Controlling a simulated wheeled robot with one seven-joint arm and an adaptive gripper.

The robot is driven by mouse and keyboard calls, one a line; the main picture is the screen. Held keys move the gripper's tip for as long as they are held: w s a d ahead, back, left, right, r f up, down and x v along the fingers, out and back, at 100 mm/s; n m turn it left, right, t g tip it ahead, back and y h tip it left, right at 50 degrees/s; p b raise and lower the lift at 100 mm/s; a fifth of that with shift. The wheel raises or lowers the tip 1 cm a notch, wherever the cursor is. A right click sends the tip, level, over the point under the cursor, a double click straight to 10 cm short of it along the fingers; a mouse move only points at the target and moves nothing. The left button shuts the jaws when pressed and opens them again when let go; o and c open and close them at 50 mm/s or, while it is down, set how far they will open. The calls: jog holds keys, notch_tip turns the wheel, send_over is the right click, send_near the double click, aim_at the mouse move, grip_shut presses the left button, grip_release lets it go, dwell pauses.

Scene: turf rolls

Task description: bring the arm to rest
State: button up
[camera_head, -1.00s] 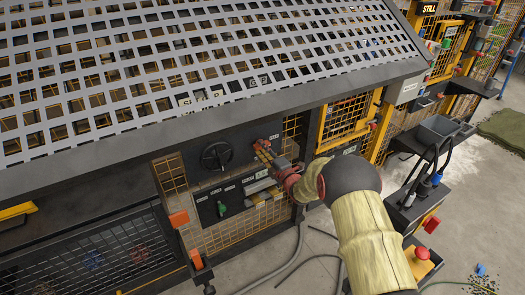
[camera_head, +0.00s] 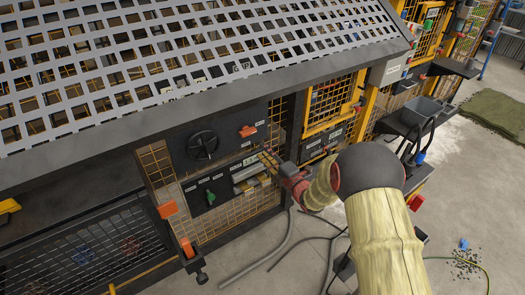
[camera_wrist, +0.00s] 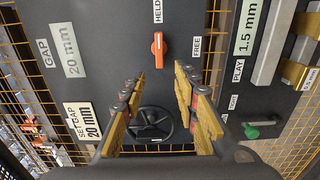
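My gripper (camera_head: 268,160) is in front of the dark control panel (camera_head: 222,133), at the end of my cream-sleeved arm. In the wrist view its two yellow fingers (camera_wrist: 160,85) stand apart with nothing between them. Beyond the tips is an orange lever (camera_wrist: 158,48), between the labels HELD and FREE. The lever also shows in the head view (camera_head: 247,131), clear of the fingers. A black handwheel (camera_wrist: 152,122) shows between the fingers, further back on the panel. My arm hides part of the machine's right side in the head view.
A green knob (camera_head: 210,197) sits on the lower panel. A perforated grey cover (camera_head: 200,65) overhangs the panel. Orange clamps (camera_head: 168,208) stand at lower left. Cables (camera_head: 285,245) lie on the floor below my gripper. A turf mat (camera_head: 497,112) lies at far right.

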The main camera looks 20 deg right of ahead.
dwell(0.4)
jog(key=s+d+f+m+g+h, duration=0.2)
jog(key=d+f+m+g, duration=0.15)
jog(key=f, duration=0.35)
jog(key=s+d+f+m+g+h, duration=0.2)
jog(key=s+d+f+m+h, duration=0.1)
jog(key=f+m, duration=0.25)
jog(key=s+d+r+m+g+h, duration=0.25)
jog(key=s+m+g, duration=0.3)
jog(key=s, duration=0.35)
jog(key=s+a+r+m+g+y+p, duration=0.15)
jog(key=s+a+r+m, duration=0.25)
jog(key=s+r, duration=0.7)
jog(key=s+a+r+m+g+p, duration=0.3)
jog(key=s+a+r+m, duration=0.1)
jog(key=s+r, duration=0.75)
jog(key=s+a+r+t+p, duration=0.1)
jog(key=s+a+r+t, duration=0.1)
jog(key=r, duration=0.3)
jog(key=s+a+r+t+p, duration=0.1)
jog(key=s+a+r+t, duration=0.1)
jog(key=r, duration=0.4)
jog(key=shift+s+n+p, duration=0.35)
jog(key=shift+s, duration=0.3)
